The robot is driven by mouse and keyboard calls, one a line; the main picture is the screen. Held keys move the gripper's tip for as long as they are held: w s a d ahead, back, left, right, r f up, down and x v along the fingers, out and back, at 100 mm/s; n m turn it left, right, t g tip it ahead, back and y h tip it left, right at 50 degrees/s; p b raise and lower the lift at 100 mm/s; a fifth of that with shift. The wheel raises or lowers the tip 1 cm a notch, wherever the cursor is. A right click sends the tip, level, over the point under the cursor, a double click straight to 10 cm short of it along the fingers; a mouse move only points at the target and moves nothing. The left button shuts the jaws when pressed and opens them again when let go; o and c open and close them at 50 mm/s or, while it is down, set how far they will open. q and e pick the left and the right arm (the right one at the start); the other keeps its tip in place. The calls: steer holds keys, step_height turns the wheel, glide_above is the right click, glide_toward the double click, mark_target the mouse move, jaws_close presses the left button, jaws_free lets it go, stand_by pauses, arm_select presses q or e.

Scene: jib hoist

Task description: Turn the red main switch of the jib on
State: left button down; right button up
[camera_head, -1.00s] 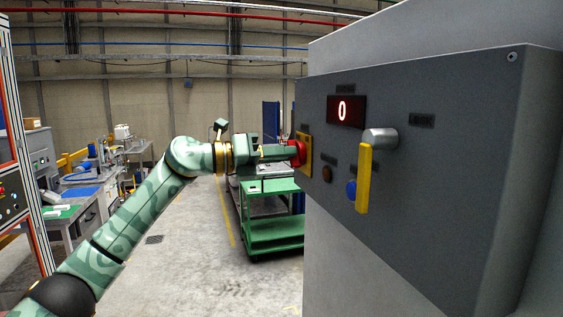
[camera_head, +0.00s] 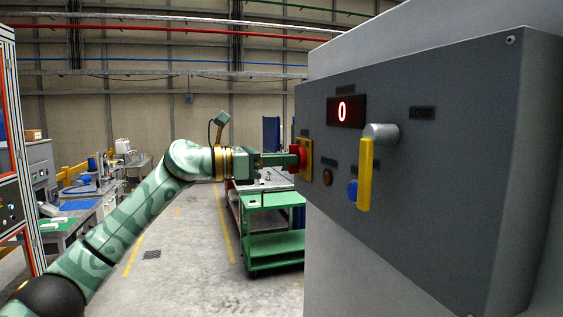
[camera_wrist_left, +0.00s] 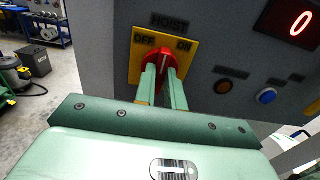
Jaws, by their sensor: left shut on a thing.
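The red main switch (camera_head: 296,157) sits on a yellow plate (camera_head: 307,160) at the left end of the dark grey control panel. The left wrist view shows the red switch (camera_wrist_left: 166,62) close up, on a plate (camera_wrist_left: 186,55) marked HOIST, OFF at left and ON at right. My left gripper (camera_head: 293,160) reaches it from the left and is shut on the switch's handle. Its two fingers (camera_wrist_left: 163,88) stand on either side of the handle. The handle's white mark points roughly upward between OFF and ON; its exact setting is partly hidden. My right gripper is not in view.
The control panel (camera_head: 440,190) also carries a red display reading 0 (camera_head: 346,111), a yellow lever (camera_head: 365,175), a blue button (camera_head: 352,191) and a dark amber lamp (camera_head: 327,177). A green cart (camera_head: 275,240) stands behind my left gripper. The floor at left centre is clear.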

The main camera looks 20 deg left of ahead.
arm_select(q)
steer(key=shift+d+f, duration=0.1)
steer(key=shift+f, duration=0.3)
steer(key=c, duration=1.6)
jaws_free()
steer(key=shift+o, duration=0.6)
steer(key=shift+r, duration=0.2)
steer(key=b+v, duration=0.4)
steer(key=v, duration=1.2)
steer(key=shift+b, duration=0.4)
